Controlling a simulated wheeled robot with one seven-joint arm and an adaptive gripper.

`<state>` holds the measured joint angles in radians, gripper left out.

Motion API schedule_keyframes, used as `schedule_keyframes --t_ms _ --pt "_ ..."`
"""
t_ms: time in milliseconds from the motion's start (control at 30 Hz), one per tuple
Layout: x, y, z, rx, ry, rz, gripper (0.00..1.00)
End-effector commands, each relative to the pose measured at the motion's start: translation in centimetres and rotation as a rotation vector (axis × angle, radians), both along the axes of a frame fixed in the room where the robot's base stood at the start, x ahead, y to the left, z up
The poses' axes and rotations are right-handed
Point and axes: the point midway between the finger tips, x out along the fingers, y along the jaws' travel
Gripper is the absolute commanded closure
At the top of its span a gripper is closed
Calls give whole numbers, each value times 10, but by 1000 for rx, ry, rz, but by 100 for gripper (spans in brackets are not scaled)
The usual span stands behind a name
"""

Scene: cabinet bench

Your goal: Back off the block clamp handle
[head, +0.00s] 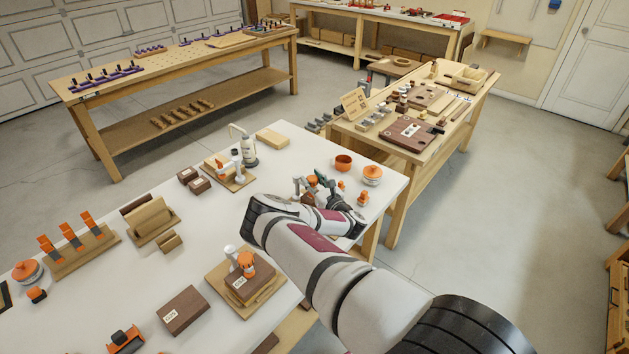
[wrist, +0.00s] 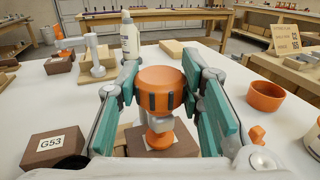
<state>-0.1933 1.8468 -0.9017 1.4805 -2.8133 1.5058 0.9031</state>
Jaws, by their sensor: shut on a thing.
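The block clamp handle is an orange knob (wrist: 161,90) with dark grips around its side, seen in the middle of the wrist view. My gripper (wrist: 163,78) has its green-padded fingers on either side of the knob and is shut on it. Under the knob are a grey shaft and a lower orange part (wrist: 159,139), above a brown block (wrist: 185,149). In the head view my gripper (head: 322,189) is at the right part of the white bench, and a bit of the orange handle (head: 312,181) shows. My arm hides much of the clamp's base there.
A brown block labelled G53 (wrist: 51,147) lies left of the clamp. A white bottle (wrist: 130,38) stands behind it. An orange bowl (wrist: 265,96) is close on the right. Another orange-handled clamp (head: 246,264) stands nearer on the white bench (head: 218,225).

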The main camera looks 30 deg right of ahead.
Motion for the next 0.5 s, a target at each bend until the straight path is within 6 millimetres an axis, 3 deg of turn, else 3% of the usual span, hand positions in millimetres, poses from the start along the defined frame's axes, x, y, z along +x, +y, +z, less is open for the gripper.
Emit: schedule_keyframes --t_ms 500 --pt "2 0 0 -1 -3 396 94"
